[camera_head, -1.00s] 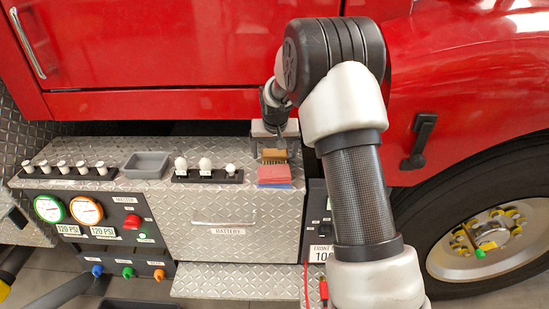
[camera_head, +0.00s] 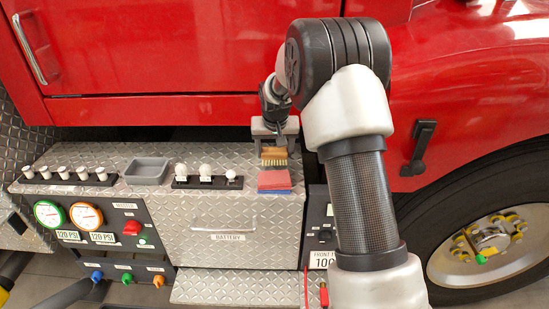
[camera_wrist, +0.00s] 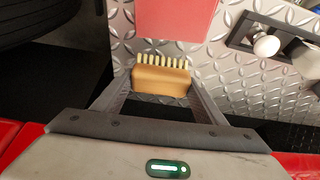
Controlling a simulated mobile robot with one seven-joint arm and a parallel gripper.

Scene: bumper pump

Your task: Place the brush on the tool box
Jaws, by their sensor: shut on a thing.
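The brush (camera_wrist: 161,80) has a tan wooden back and pale bristles. My gripper (camera_wrist: 160,97) is shut on it in the wrist view, with a finger at each end of the wooden back. In the head view the brush (camera_head: 274,157) shows below my gripper (camera_head: 274,140), above the back right part of the diamond-plate box. That metal box (camera_head: 215,218) is labelled BATTERY and has a handle on its front. I cannot tell whether the brush touches the plate. No thing marked as a tool box is readable.
A red and blue block (camera_head: 274,181) lies just in front of the brush. A grey tray (camera_head: 147,171), a bulb rack (camera_head: 207,182) and a longer rack (camera_head: 66,182) stand to the left on the metal top. The red truck body (camera_head: 160,60) rises behind.

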